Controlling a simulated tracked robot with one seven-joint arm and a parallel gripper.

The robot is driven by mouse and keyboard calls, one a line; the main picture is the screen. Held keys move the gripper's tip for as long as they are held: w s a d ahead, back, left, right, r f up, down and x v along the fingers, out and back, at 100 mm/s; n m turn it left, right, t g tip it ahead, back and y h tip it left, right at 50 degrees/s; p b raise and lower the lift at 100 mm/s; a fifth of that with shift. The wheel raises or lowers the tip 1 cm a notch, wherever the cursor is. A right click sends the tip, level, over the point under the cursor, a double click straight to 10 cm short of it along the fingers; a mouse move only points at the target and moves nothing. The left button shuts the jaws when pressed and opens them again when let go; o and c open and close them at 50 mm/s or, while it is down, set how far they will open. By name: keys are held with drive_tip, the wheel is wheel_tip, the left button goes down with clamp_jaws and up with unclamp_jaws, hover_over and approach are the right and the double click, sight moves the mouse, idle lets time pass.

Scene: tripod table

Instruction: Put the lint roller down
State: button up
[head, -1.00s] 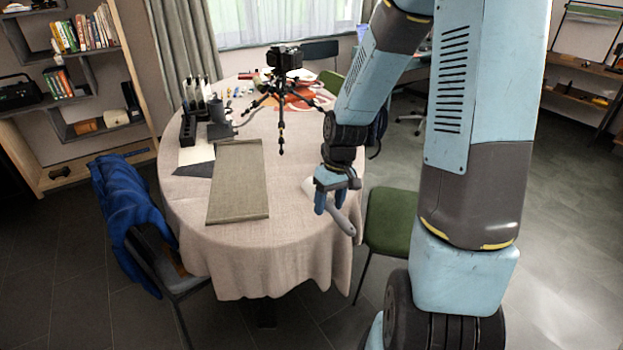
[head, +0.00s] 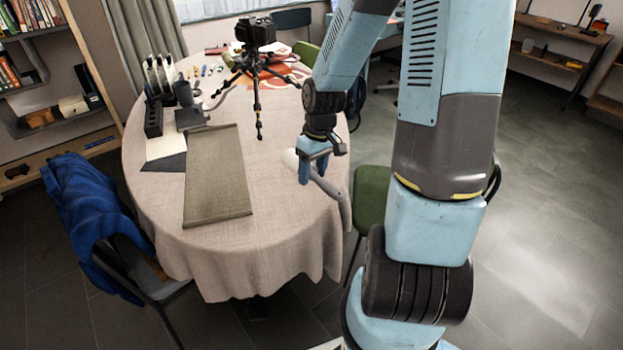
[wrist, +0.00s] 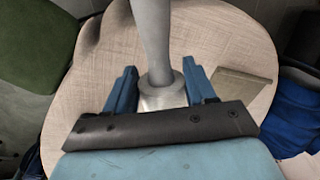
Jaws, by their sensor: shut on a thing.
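The lint roller has a grey handle (head: 328,188) and a pale roller head (head: 290,158). My gripper (head: 306,176) is shut on it and holds it tilted over the right part of the round table (head: 285,235). In the head view the handle points down to the right, toward the table's right edge. In the wrist view the lint roller (wrist: 152,40) passes between the two blue fingers of my gripper (wrist: 160,88). I cannot tell its exact height above the cloth. Part of the roller head is hidden behind the fingers.
An olive mat (head: 217,180) lies left of my gripper. A camera on a tripod (head: 256,70) stands at the back. A black holder with bottles (head: 153,115) stands at the left. A green chair (head: 371,195) is close at the right. The table's front right is bare.

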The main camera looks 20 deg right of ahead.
hover_over(310, 189)
drive_tip(key=f, duration=0.7)
drive_tip(key=shift+d, duration=0.25)
drive_tip(key=shift+w+f, duration=0.1)
drive_tip(key=shift+f, duration=1.65)
drive_tip(key=o, duration=1.3)
